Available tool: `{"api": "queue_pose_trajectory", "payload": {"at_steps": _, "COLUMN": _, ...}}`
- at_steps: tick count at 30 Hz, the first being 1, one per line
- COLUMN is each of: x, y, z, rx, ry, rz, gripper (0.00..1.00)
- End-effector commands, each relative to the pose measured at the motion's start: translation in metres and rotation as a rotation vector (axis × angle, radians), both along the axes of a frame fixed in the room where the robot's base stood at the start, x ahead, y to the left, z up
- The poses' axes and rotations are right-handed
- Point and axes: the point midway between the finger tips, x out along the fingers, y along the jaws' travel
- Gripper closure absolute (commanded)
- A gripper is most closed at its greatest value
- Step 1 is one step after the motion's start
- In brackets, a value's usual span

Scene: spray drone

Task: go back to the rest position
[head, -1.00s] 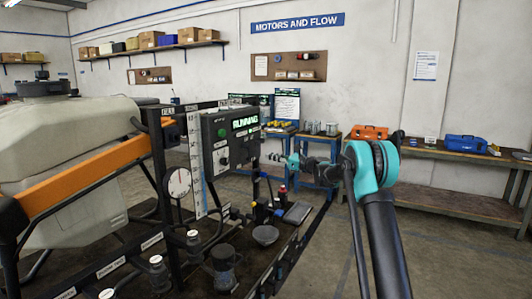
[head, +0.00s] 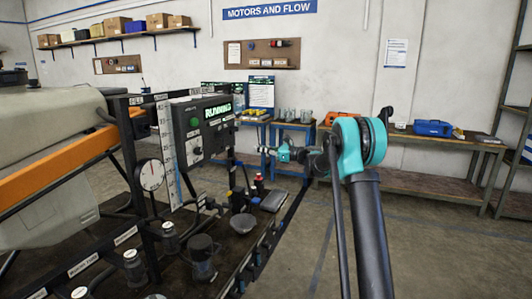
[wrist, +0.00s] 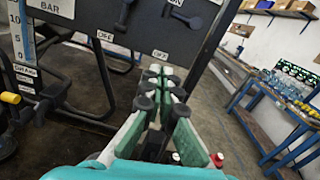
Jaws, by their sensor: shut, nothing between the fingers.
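My gripper (head: 264,145) reaches left from my teal arm joint, in front of the bench rig's right side in the head view. In the wrist view its green-padded fingers (wrist: 158,78) are together with nothing between them. They point toward the lower edge of the dark panel (wrist: 120,22) with black handles and OFF labels; fingers and panel look apart, though the exact gap is hard to judge. The control box (head: 203,128) shows RUNNING on a green display.
The pale tank (head: 45,145) with an orange bar (head: 60,168) stands at left. A dial gauge (head: 150,175), a dark bowl (head: 243,225) and red-capped bottle (head: 259,183) are on the rig. A blue workbench (head: 290,126) stands behind. Open floor (head: 430,235) lies at right.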

Motion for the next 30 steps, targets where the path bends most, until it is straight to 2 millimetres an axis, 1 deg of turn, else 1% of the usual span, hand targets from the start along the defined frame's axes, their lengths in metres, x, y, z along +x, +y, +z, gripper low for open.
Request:
{"api": "queue_pose_trajectory", "payload": {"at_steps": 2, "x": -0.019, "y": -0.004, "z": -0.003, "rx": -0.076, "ry": -0.051, "rz": 0.0, "gripper": 1.0}}
{"api": "queue_pose_trajectory", "payload": {"at_steps": 5, "x": -0.052, "y": -0.011, "z": -0.015, "rx": -0.222, "ry": -0.152, "rz": 0.006, "gripper": 1.0}}
{"api": "queue_pose_trajectory", "payload": {"at_steps": 6, "x": -0.068, "y": -0.015, "z": -0.021, "rx": -0.289, "ry": -0.198, "rz": 0.013, "gripper": 1.0}}
{"api": "queue_pose_trajectory", "payload": {"at_steps": 11, "x": -0.132, "y": -0.038, "z": -0.049, "rx": -0.552, "ry": -0.378, "rz": 0.063, "gripper": 1.0}}
{"api": "queue_pose_trajectory", "payload": {"at_steps": 12, "x": -0.148, "y": -0.045, "z": -0.057, "rx": -0.618, "ry": -0.422, "rz": 0.081, "gripper": 1.0}}
{"api": "queue_pose_trajectory", "payload": {"at_steps": 14, "x": -0.173, "y": -0.056, "z": -0.069, "rx": -0.714, "ry": -0.486, "rz": 0.111, "gripper": 1.0}}
{"api": "queue_pose_trajectory", "payload": {"at_steps": 15, "x": -0.19, "y": -0.064, "z": -0.077, "rx": -0.778, "ry": -0.528, "rz": 0.136, "gripper": 1.0}}
{"api": "queue_pose_trajectory", "payload": {"at_steps": 20, "x": -0.26, "y": -0.1, "z": -0.112, "rx": -1.026, "ry": -0.689, "rz": 0.254, "gripper": 1.0}}
{"api": "queue_pose_trajectory", "payload": {"at_steps": 21, "x": -0.278, "y": -0.11, "z": -0.121, "rx": -1.086, "ry": -0.727, "rz": 0.289, "gripper": 1.0}}
{"api": "queue_pose_trajectory", "payload": {"at_steps": 23, "x": -0.305, "y": -0.125, "z": -0.135, "rx": -1.174, "ry": -0.783, "rz": 0.347, "gripper": 1.0}}
{"api": "queue_pose_trajectory", "payload": {"at_steps": 24, "x": -0.324, "y": -0.136, "z": -0.144, "rx": -1.233, "ry": -0.82, "rz": 0.39, "gripper": 1.0}}
{"api": "queue_pose_trajectory", "payload": {"at_steps": 26, "x": -0.351, "y": -0.152, "z": -0.158, "rx": -1.316, "ry": -0.871, "rz": 0.458, "gripper": 1.0}}
{"api": "queue_pose_trajectory", "payload": {"at_steps": 27, "x": -0.369, "y": -0.163, "z": -0.168, "rx": -1.371, "ry": -0.904, "rz": 0.507, "gripper": 1.0}}
{"api": "queue_pose_trajectory", "payload": {"at_steps": 29, "x": -0.397, "y": -0.18, "z": -0.182, "rx": -1.45, "ry": -0.952, "rz": 0.584, "gripper": 1.0}}
{"api": "queue_pose_trajectory", "payload": {"at_steps": 30, "x": -0.415, "y": -0.192, "z": -0.192, "rx": -1.501, "ry": -0.982, "rz": 0.64, "gripper": 1.0}}
